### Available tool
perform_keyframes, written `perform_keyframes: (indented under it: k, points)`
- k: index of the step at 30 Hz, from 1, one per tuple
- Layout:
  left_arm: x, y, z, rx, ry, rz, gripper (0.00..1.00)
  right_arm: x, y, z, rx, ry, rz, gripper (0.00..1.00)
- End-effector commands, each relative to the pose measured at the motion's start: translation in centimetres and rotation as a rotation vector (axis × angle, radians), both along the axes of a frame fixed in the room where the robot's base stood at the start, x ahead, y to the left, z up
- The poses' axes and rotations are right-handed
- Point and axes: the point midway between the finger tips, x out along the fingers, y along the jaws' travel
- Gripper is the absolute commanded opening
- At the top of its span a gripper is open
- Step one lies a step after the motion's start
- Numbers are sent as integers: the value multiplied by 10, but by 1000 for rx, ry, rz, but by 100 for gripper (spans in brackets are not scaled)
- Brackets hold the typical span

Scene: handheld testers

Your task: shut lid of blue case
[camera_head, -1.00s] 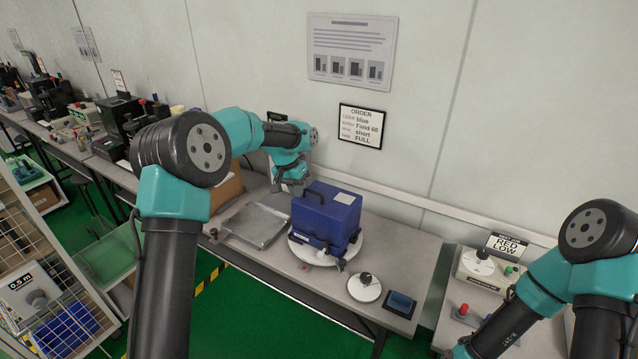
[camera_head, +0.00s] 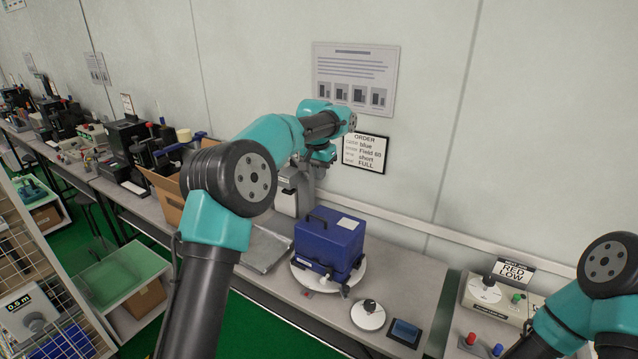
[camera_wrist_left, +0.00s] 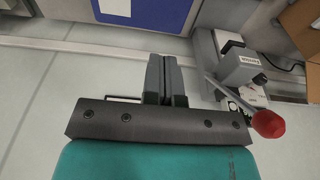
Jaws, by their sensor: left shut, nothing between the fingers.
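The blue case (camera_head: 325,243) stands on a round white turntable (camera_head: 357,283) on the bench. Its lid, with a dark handle and a white label, appears to lie down on the body; I cannot tell if it is latched. My left gripper is raised behind and above the case, close to the wall, with its fingertips unclear in the head view. In the left wrist view its fingers (camera_wrist_left: 164,62) are together and empty, with a blue surface, likely the case (camera_wrist_left: 165,12), beyond them. My right gripper is out of view; only its arm shows.
A grey metal tray (camera_head: 262,250) lies left of the case, near an open cardboard box (camera_head: 165,190). A white disc with a black knob (camera_head: 368,314) and a dark blue block (camera_head: 404,333) are at the front right. A red-knobbed lever (camera_wrist_left: 268,124) is beside my left gripper.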

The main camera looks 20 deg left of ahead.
Motion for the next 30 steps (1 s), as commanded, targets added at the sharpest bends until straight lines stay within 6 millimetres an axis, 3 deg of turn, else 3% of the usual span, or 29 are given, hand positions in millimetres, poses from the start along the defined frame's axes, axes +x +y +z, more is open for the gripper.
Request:
perform_keyframes:
  k: [17, 30]
  points:
    - [11, -3, -92, 0, 3, 0, 0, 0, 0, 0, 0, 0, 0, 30]
    - [-11, 3, -119, -1, 0, 1, 0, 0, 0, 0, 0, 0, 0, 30]
